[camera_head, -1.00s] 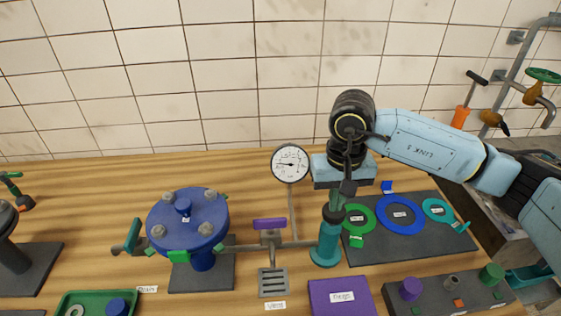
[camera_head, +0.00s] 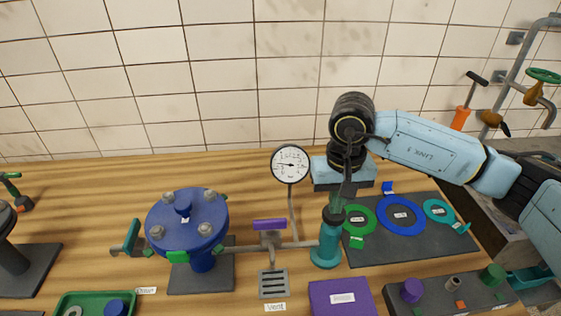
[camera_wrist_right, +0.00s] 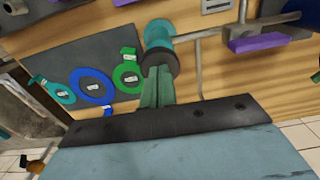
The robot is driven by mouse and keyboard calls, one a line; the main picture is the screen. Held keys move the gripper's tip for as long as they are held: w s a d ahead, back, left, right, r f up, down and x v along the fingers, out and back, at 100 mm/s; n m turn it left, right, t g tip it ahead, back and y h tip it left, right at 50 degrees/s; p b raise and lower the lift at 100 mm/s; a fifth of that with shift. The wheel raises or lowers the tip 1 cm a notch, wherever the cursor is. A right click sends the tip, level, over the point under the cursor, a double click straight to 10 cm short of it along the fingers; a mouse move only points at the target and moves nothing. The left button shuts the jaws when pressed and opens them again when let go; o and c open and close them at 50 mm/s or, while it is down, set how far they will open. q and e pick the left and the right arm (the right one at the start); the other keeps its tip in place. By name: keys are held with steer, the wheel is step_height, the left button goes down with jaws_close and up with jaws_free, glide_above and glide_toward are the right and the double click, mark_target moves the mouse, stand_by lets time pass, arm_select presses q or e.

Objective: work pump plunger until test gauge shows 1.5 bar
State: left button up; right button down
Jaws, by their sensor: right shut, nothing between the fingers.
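The teal hand pump (camera_head: 326,246) stands upright on the bench, with a dark collar (camera_head: 333,215) at its top. In the right wrist view, the pump (camera_wrist_right: 158,32) is at the top centre. My right gripper (camera_head: 338,203) is shut and empty, pointing down at the pump top. Its fingers (camera_wrist_right: 157,75) meet or overlap the dark collar in the wrist view; I cannot tell whether they touch. The plunger is largely hidden by the gripper. The round white test gauge (camera_head: 290,164) stands left of the pump. Its needle points left; the figures are too small to read. My left gripper is out of view.
A blue bolted flange vessel (camera_head: 188,222) stands left, joined to the pump by a pipe carrying a purple handle (camera_head: 269,224). A dark mat (camera_head: 440,246) with coloured rings lies right. A purple box (camera_head: 341,297) sits in front. The tiled wall (camera_head: 200,80) is behind.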

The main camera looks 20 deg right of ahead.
step_height(320, 180, up, 8)
steer(key=p, duration=0.4)
stand_by(0.6)
steer(key=shift+f, duration=0.1)
